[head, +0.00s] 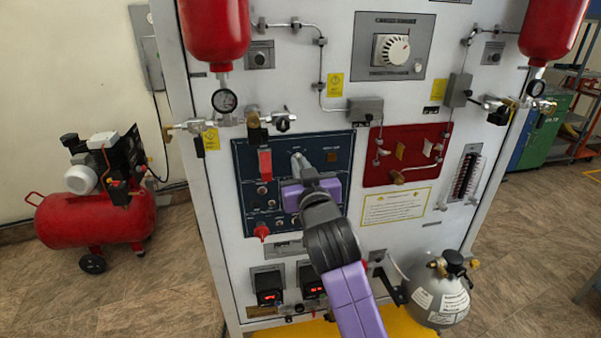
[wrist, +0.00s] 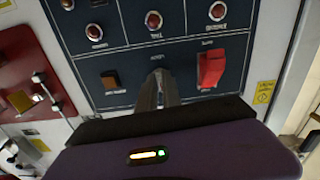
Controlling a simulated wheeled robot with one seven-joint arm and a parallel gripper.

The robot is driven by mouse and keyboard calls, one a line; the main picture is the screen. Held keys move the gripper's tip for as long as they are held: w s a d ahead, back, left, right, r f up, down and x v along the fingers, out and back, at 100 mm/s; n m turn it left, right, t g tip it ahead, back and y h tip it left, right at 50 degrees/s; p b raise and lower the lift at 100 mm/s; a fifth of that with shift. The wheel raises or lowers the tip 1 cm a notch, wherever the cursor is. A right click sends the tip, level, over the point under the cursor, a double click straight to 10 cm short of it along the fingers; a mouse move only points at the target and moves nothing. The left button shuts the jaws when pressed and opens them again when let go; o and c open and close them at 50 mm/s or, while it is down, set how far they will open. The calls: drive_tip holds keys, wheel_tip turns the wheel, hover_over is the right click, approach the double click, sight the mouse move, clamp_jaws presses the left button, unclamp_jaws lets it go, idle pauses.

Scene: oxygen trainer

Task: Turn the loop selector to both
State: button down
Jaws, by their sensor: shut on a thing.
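The dark blue control panel (head: 247,180) is on the front of the grey-white cabinet. My gripper (head: 298,164) reaches up to its upper middle, and its purple body covers part of the panel. In the wrist view the panel is upside down, and my grey fingers (wrist: 157,92) are closed together on the selector (wrist: 158,75) in the middle of the row. The fingers hide most of the selector, so its pointing direction and its small labels cannot be read. A red switch (wrist: 211,69) and a brown switch (wrist: 111,79) stand on either side of it.
A red panel (head: 374,174) with valves is to the right, and a yellow label (head: 396,206) below it. A grey sphere (head: 437,297) sticks out low at right. Red tanks (head: 215,35) hang at the top. A red compressor (head: 95,215) stands on the floor at left.

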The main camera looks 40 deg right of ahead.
drive_tip(key=shift+m, duration=0.4)
drive_tip(key=c, duration=1.5)
unclamp_jaws()
drive_tip(key=shift+b+v, duration=0.85)
drive_tip(key=shift+v, duration=3.05)
